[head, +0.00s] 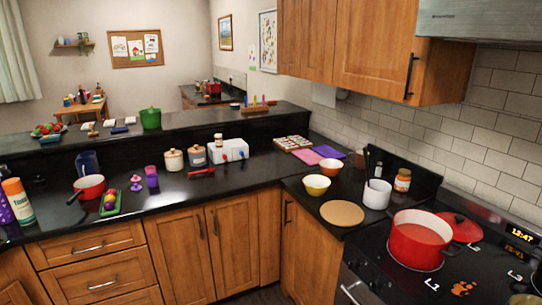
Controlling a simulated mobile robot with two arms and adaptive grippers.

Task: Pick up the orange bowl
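The orange bowl (331,166) sits upright on the black counter in the corner, right of centre in the head view. A yellow bowl (316,185) stands in front of it and a little to its left. The purple and pink mats (308,156) lie just behind the orange bowl. Neither of my grippers is in view.
A round tan board (342,213) lies in front of the bowls. A white canister (377,194) and an orange-labelled jar (402,180) stand to the right. A large red pot (416,242) sits on the stove. The left counter holds a small red pan (90,187) and bottles.

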